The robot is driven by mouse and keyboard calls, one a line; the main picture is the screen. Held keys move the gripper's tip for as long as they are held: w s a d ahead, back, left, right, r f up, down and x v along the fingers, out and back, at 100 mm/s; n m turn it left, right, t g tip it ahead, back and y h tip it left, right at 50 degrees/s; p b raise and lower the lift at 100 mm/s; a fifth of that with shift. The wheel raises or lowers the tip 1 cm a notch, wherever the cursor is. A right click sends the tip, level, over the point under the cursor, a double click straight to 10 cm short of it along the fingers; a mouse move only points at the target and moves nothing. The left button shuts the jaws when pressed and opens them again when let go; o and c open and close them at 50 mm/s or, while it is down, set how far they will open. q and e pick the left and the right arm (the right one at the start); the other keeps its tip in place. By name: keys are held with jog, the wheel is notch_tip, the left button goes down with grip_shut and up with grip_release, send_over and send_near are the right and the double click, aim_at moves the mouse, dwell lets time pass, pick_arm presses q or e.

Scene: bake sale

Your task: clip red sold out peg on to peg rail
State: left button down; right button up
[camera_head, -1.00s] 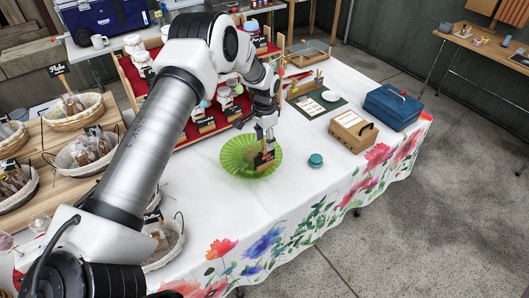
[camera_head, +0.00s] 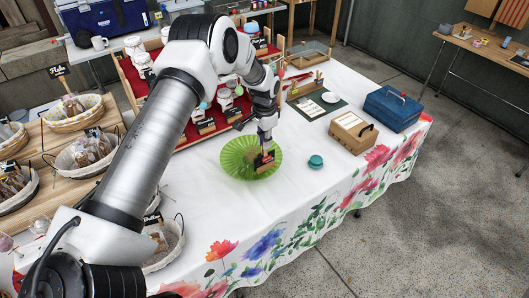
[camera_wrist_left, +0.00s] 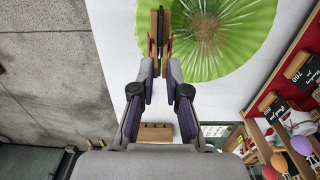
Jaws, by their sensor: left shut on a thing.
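My left gripper (camera_head: 266,138) points down over a green pleated dish (camera_head: 232,160). In the left wrist view its fingertips (camera_wrist_left: 160,70) are closed together around something narrow. Small red parts (camera_wrist_left: 170,43), which look like the red peg, show on both sides just beyond the fingertips. Between them is a small wooden block with a black card (camera_wrist_left: 160,28), seen edge-on. The card also shows below the gripper in the head view (camera_head: 264,158). Whether the red parts grip the wood or only flank it, I cannot tell. My right gripper is out of view.
A teal round lid (camera_head: 316,161) and a wooden box (camera_head: 353,133) stand to the right on the white cloth, with a blue box (camera_head: 392,108) beyond. A red tiered display (camera_head: 190,132) is behind. Baskets (camera_head: 85,153) stand left. The front cloth is clear.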

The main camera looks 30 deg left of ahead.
aim_at(265, 154)
pick_arm(q)
notch_tip(265, 154, up, 6)
jog(key=p, duration=0.4)
dwell(0.3)
jog(key=shift+f, duration=0.1)
